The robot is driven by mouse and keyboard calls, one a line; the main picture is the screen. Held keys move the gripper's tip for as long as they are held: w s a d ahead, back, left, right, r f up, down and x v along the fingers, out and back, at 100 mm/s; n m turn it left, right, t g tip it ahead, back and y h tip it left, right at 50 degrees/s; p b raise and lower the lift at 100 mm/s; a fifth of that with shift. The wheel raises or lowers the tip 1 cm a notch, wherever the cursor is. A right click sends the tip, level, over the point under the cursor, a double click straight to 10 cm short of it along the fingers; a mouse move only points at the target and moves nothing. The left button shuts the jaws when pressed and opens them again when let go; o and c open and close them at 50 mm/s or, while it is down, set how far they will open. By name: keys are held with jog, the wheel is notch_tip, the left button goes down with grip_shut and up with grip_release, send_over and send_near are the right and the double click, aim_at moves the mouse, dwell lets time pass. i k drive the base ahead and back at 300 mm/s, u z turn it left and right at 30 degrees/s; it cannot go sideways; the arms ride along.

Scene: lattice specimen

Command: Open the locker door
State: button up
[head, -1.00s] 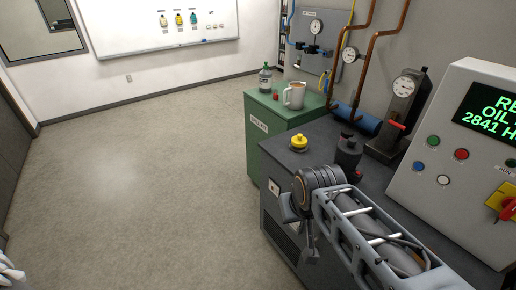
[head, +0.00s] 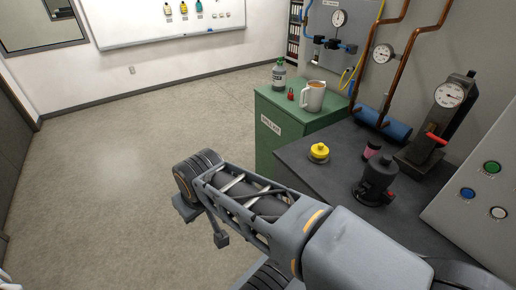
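The green cabinet (head: 279,158), the only locker-like thing in view, stands beyond the dark bench. A white label is on its front, which looks shut; no handle can be made out. My arm reaches across the lower middle, and its far end is in front of and left of the bench, apart from the cabinet. Small grey parts of what seems to be my gripper (head: 205,226) hang below that end. The arm covers much of it, so its opening does not show.
A bottle (head: 279,75), a small red thing (head: 290,94) and a mug (head: 313,96) stand on the cabinet. The dark bench (head: 315,185) holds a yellow-topped item (head: 319,152), a black device (head: 376,182) and a gauge stand (head: 440,120). Open floor (head: 120,170) lies left.

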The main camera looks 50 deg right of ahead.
aim_at(275, 129)
jog(key=u, duration=0.05)
jog(key=i, duration=0.85)
jog(key=z, duration=0.85)
jog(key=i, duration=0.75)
jog(key=z, duration=0.65)
